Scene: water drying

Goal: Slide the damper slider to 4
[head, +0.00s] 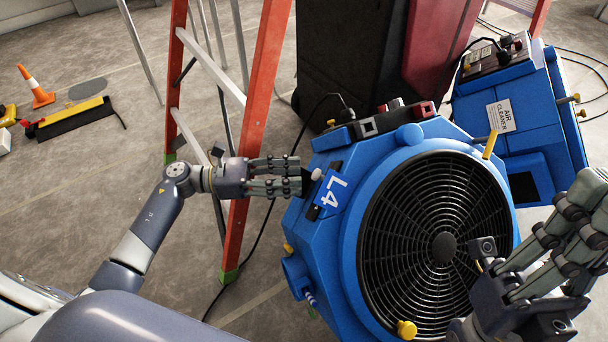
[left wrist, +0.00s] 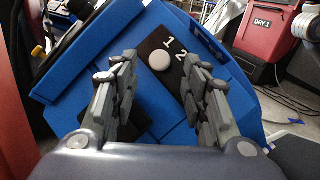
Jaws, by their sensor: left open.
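The damper slider's round pale knob (head: 317,174) is on the left side of the blue fan unit (head: 345,150), by the L4 label (head: 331,190). In the left wrist view the knob (left wrist: 159,61) sits on a black strip (left wrist: 178,72), beside the printed 1 and 2. Other numbers are hidden behind the right-hand finger. My left gripper (head: 303,178) is open at the knob. In the left wrist view its fingers (left wrist: 160,88) stand either side of the knob, with gaps visible. My right gripper (head: 515,245) looks open, in front of the fan's lower right.
A blue air cleaner (head: 515,115) stands behind the fan at right. An orange ladder (head: 255,130) stands just behind my left forearm. A cable (head: 285,185) runs along the floor. A cone (head: 37,88) and yellow-black object (head: 75,118) lie far left. Open floor lies left of the ladder.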

